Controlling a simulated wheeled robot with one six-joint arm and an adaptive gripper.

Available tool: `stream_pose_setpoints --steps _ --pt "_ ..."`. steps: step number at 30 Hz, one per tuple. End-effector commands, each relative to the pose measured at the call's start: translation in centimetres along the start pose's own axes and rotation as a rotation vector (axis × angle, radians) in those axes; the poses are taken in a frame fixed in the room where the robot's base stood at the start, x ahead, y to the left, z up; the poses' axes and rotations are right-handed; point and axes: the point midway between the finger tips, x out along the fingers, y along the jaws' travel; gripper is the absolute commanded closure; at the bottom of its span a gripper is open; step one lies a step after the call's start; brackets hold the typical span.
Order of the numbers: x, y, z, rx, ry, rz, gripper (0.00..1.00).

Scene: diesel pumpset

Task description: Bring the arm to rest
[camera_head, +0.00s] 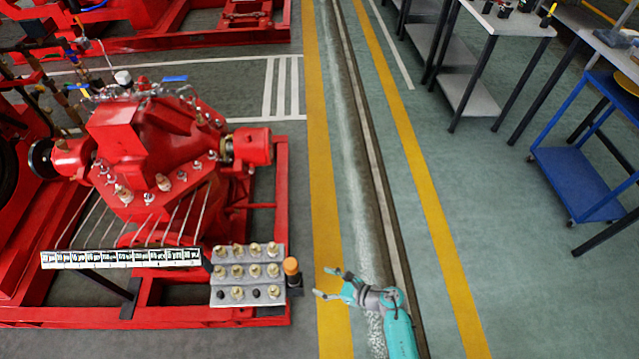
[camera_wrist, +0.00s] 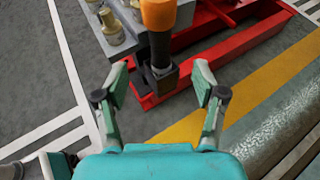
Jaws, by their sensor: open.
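My gripper (camera_head: 328,283) is teal and open, at the lower middle of the head view, just right of the orange-capped tool. In the wrist view my gripper (camera_wrist: 160,85) shows its two fingers spread apart with nothing between the tips. The tool with an orange top (camera_head: 291,267) and a dark lower part stands upright at the right end of a grey fitting plate (camera_head: 216,296). In the wrist view the orange-topped tool (camera_wrist: 172,14) is beyond the fingertips, and I see no contact with it.
The red pumpset (camera_head: 150,140) on its red frame (camera_head: 282,185) fills the left. A labelled strip (camera_head: 120,257) runs along its front. A pipe or channel (camera_head: 350,130) lies along the floor between yellow lines. Tables (camera_head: 490,22) and a blue cart (camera_head: 575,175) stand right. Green floor right of centre is clear.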

Motion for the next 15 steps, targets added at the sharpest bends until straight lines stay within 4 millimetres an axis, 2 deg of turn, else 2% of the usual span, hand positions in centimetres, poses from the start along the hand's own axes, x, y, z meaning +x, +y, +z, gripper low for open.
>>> stream_pose_setpoints --steps 5,8,11,15 --pt "0.0 0.1 0.0 0.004 -0.002 -0.001 0.30" --pt "-0.4 0.8 0.2 0.048 -0.022 -0.017 0.30" --pt "-1.4 2.2 1.0 0.161 -0.076 -0.057 0.30" --pt "-4.2 5.0 2.8 0.422 -0.204 -0.133 0.30"
